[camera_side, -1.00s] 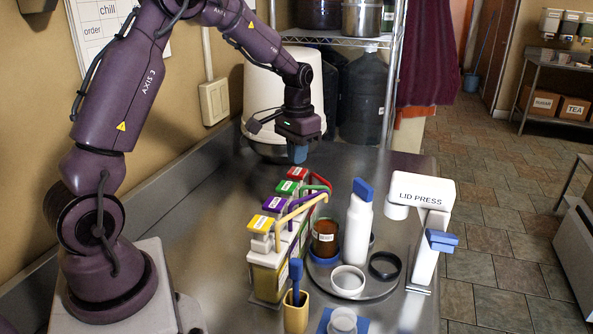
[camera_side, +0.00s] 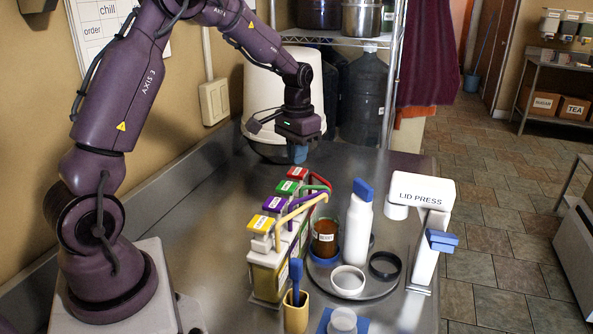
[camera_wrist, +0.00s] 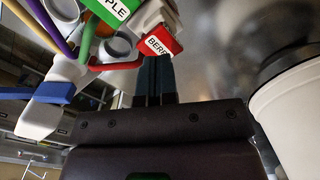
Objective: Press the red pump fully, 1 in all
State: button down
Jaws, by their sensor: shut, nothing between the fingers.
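The red pump (camera_side: 298,174) is the farthest in a row of pumps on bottles, behind the green one. Its red, labelled head also shows in the wrist view (camera_wrist: 163,41), just beyond my fingertips. My gripper (camera_side: 299,158) points down, shut and empty, slightly above and behind the red head in the side view. In the wrist view, my dark blue fingers (camera_wrist: 155,62) lie together and overlap the lower edge of the red head. I cannot tell whether they touch it. The red pump's bottle is mostly hidden by the others.
Green (camera_side: 287,187), purple (camera_side: 275,203) and yellow (camera_side: 262,222) pumps stand nearer the camera. A brown jar (camera_side: 325,237), white bottle (camera_side: 358,228) and lid press (camera_side: 425,192) stand to the right. A large white bucket (camera_side: 262,80) stands behind my gripper.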

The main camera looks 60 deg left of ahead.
aim_at(297, 171)
dwell(0.3)
jog(key=shift+f, duration=2.15)
jog(key=shift+r, duration=2.2)
jog(key=shift+r, duration=3)
